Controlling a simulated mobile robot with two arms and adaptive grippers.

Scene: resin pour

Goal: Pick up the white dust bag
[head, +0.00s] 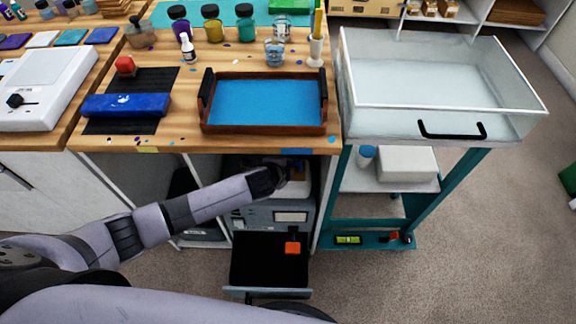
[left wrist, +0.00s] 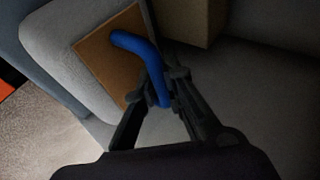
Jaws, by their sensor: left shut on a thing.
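The white dust bag (left wrist: 62,48) shows in the left wrist view as a pale rounded body with a brown panel (left wrist: 100,50) and a curved blue handle (left wrist: 138,46). My left gripper (left wrist: 164,88) is shut on the blue handle near its lower end. In the head view, my left arm reaches into the open cabinet under the workbench, with the left gripper (head: 282,178) beside a small pale patch; the bag is mostly hidden there. My right gripper is not in view.
A grey unit (head: 265,217) stands in the cabinet, with an open black drawer (head: 262,270) holding an orange item (head: 293,248) below. A teal cart (head: 420,215) with a clear-walled box (head: 440,85) stands close on the right. A brown box (left wrist: 188,20) is near the gripper.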

